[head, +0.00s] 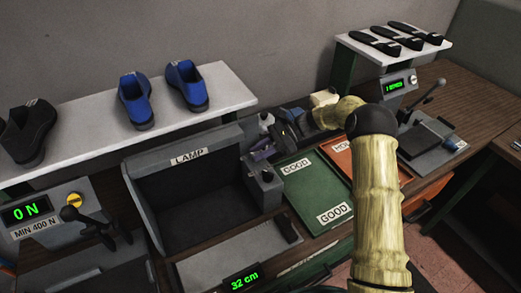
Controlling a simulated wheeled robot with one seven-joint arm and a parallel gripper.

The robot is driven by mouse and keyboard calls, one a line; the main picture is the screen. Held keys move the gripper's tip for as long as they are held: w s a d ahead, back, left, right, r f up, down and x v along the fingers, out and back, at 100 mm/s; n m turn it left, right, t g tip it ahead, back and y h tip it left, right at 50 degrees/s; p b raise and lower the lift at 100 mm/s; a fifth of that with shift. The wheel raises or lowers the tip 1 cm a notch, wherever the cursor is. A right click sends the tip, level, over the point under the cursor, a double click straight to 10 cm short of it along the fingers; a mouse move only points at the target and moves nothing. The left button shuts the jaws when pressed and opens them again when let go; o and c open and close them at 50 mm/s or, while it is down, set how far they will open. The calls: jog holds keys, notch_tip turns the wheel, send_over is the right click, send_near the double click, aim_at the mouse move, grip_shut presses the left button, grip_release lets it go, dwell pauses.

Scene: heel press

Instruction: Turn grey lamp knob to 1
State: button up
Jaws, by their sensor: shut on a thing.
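The lamp booth (190,158) is a dark grey open box labelled LAMP, left of centre in the head view. A small grey control box (262,190) stands at its right side, and a dark round grey knob (267,177) shows on it. The knob's setting is too small to read. My arm comes up from the lower right and bends left behind the trays. My gripper (284,136) is small and dark, close to the control box. Its jaws are shut, but the fingertips are hard to make out, and their contact with the knob is not clear.
A green tray (303,188) and an orange tray (340,158) lie right of the booth. Shoes stand on a white shelf (85,130) above it. A force press (45,215) reads 0 N at left. Bottles (266,122) stand behind the control box.

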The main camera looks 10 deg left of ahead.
jog(key=shift+r+g, duration=0.1)
jog(key=shift+g, duration=0.2)
jog(key=shift+n, duration=0.3)
jog(key=o, duration=1)
